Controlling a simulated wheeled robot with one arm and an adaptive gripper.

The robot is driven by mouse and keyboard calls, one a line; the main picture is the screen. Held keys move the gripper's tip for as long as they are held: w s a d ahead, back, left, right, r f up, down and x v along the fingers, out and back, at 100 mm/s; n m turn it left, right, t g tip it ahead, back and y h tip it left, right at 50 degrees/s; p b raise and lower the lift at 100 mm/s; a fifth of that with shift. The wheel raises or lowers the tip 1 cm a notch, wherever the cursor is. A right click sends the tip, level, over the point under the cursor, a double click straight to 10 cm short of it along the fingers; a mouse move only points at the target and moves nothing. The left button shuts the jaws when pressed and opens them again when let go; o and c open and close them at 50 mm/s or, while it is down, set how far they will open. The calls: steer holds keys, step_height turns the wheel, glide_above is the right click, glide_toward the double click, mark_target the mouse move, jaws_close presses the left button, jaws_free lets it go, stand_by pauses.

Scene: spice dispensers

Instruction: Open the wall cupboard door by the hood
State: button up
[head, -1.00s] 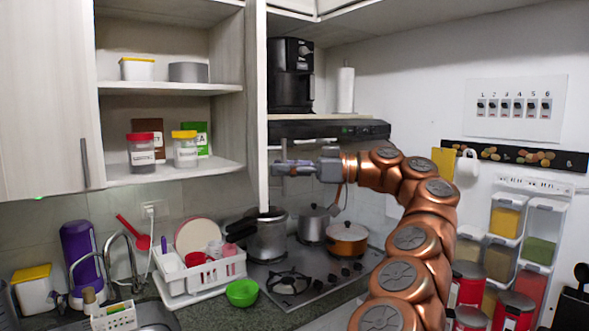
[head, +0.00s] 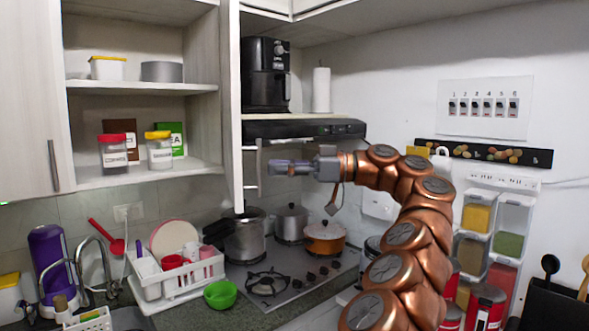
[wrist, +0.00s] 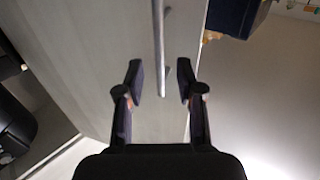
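The wall cupboard door (head: 236,110) by the hood stands swung open and shows nearly edge-on in the head view. Its vertical bar handle (head: 258,168) is on the side facing the hood. My gripper (head: 271,168) is just right of the handle, pointing left at it, with a small gap. In the wrist view the door panel (wrist: 100,45) fills the middle, and the handle (wrist: 158,40) runs down towards the space between the two parted fingers (wrist: 160,75). The fingers are open and do not appear to touch the bar.
The black hood (head: 300,130) is behind my gripper, with an air fryer (head: 265,75) above it. Pots (head: 243,238) stand on the hob below. The cupboard shelves (head: 140,88) hold jars and boxes. The left door (head: 25,100) covers the neighbouring section.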

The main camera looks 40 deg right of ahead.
steer(key=shift+v, duration=1.4)
steer(key=shift+c, duration=0.3)
